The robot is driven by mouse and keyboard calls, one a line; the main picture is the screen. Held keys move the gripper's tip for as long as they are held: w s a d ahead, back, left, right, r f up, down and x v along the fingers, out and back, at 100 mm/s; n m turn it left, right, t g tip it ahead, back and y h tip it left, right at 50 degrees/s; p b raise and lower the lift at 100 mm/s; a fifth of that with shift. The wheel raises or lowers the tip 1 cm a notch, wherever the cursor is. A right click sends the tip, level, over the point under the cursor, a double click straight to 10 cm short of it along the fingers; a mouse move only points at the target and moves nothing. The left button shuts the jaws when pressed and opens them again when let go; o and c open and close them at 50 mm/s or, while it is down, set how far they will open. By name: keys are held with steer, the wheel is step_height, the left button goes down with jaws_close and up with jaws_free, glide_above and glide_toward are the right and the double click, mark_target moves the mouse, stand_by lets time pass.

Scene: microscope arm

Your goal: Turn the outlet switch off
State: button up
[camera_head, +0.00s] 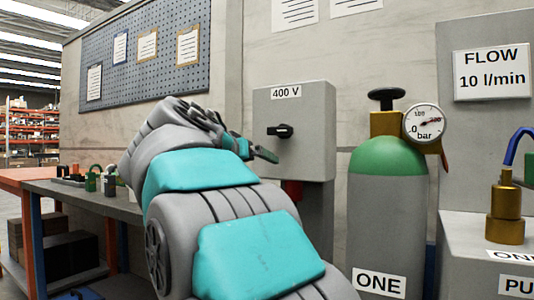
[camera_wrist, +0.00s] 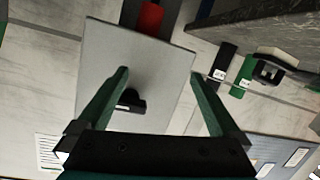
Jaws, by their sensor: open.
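The outlet switch is a black rotary knob (camera_head: 281,131) on the front of a grey box (camera_head: 318,100) marked "400 V". Its handle lies roughly level in the head view, with a light mark at its right end. My gripper (camera_head: 262,150) is in front of the box, a little below and left of the knob in that view. In the wrist view my gripper (camera_wrist: 160,76) is open and empty. The knob (camera_wrist: 130,103) shows between the two green fingers, nearer the left one. I cannot tell the remaining distance to it, and no contact is clear.
A red connector (camera_head: 292,190) is under the box. A green-topped gas cylinder (camera_head: 388,205) with a gauge (camera_head: 424,123) stands close to its right. A workbench (camera_head: 122,207) with small items is at left, below a pegboard (camera_head: 140,60).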

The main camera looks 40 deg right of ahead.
mark_target(277, 129)
steer(key=r+m+h, duration=0.1)
steer(key=r, duration=0.1)
steer(key=s+d+r+m+h+b, duration=0.1)
steer(key=r, duration=0.2)
steer(key=d+r+m+h, duration=0.1)
steer(key=r, duration=0.2)
steer(key=shift+s+r+m, duration=0.1)
steer(key=shift+s+m, duration=0.15)
steer(key=shift+m, duration=0.15)
steer(key=x, duration=0.7)
steer(key=shift+d+p, duration=0.15)
steer(key=shift+p, duration=0.2)
steer(key=c, duration=1.2)
